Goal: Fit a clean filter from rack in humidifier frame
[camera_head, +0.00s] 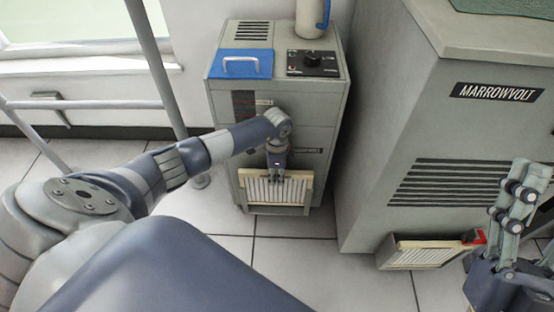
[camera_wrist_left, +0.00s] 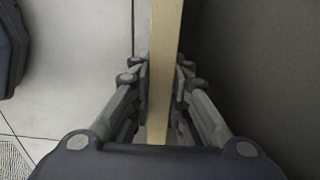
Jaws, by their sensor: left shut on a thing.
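The humidifier (camera_head: 225,140) is a grey cabinet with a blue lid panel and a control dial on top. A pleated filter with a cream frame (camera_head: 277,191) is at the lower front of the humidifier. My left gripper (camera_head: 277,178) is shut on the filter's upper edge. In the left wrist view the frame edge (camera_wrist_left: 165,60) runs between both fingers. I cannot tell whether the filter is seated in the humidifier frame or just in front of it. My right gripper (camera_head: 525,185) is at the right edge; its opening is unclear.
A large grey cabinet labelled MARROWVOLT (camera_head: 400,140) stands right of the humidifier. At its foot is another pleated filter (camera_head: 425,257) in a grey holder, with a red piece (camera_head: 474,237) at one end. A grey rail (camera_head: 155,60) stands left. The tiled floor (camera_head: 300,265) between is clear.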

